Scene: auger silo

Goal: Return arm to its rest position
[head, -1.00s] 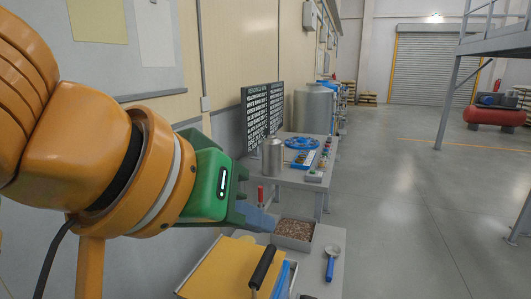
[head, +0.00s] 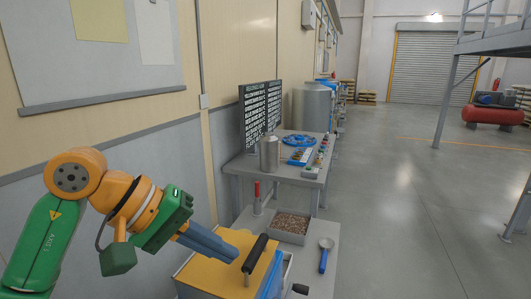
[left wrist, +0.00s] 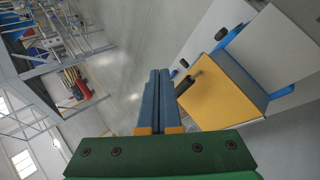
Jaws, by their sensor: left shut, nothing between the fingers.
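My left arm comes in from the left in the head view. Its left gripper (head: 236,253) has blue-grey fingers that are closed together with nothing between them. In the head view the fingertips overlap the yellow lid of a box (head: 213,270) at the front; I cannot tell the gap from this view. In the left wrist view the closed fingers (left wrist: 160,75) point away, with the yellow lid (left wrist: 218,98) to their right, apart from them. My right gripper is not in view.
Behind stands a table with a metal canister (head: 269,154) and black sign boards (head: 260,112).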

